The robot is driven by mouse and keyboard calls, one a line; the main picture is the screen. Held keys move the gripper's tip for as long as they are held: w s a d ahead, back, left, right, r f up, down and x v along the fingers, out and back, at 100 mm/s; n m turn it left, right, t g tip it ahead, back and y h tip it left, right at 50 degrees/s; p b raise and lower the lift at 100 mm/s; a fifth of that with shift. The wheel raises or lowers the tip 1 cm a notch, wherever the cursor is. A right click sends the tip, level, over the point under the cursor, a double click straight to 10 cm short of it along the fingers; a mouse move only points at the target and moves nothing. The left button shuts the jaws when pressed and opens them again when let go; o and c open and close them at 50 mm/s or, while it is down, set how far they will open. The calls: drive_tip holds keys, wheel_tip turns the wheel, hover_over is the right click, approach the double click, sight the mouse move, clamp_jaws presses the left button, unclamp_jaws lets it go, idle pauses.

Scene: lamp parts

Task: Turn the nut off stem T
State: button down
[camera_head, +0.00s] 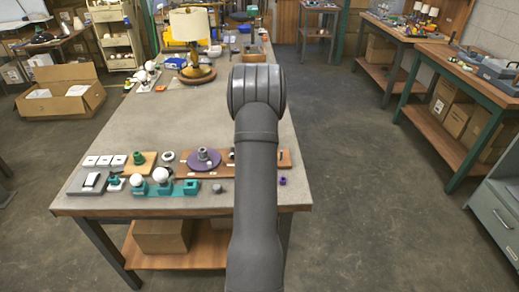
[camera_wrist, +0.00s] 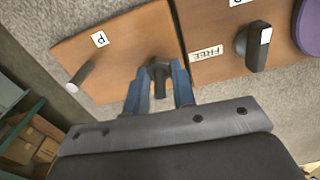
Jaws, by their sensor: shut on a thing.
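In the wrist view, my gripper (camera_wrist: 161,68) has its two blue fingers closed around a dark nut (camera_wrist: 159,66). The nut sits low on a dark upright stem (camera_wrist: 160,88) whose end points toward the camera between the fingers. The stem stands on a wooden board (camera_wrist: 125,75). I see no T label; a tag with a rotated letter, like P, lies on the board to the left. In the head view, my arm hides the gripper, the nut and this stem.
To the right, a board with a FREE tag (camera_wrist: 206,52) carries a black knob (camera_wrist: 256,46). In the head view, a purple disc (camera_head: 203,163) and a teal block (camera_head: 191,187) are left of my arm.

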drive_tip(key=n, duration=0.3)
drive_tip(key=shift+r, duration=0.1)
drive_tip(key=shift+n, duration=0.3)
drive_tip(key=shift+n, duration=0.8)
drive_tip(key=n, duration=0.4)
drive_tip(key=shift+n, duration=0.6)
drive_tip(key=n, duration=0.6)
drive_tip(key=shift+n, duration=0.4)
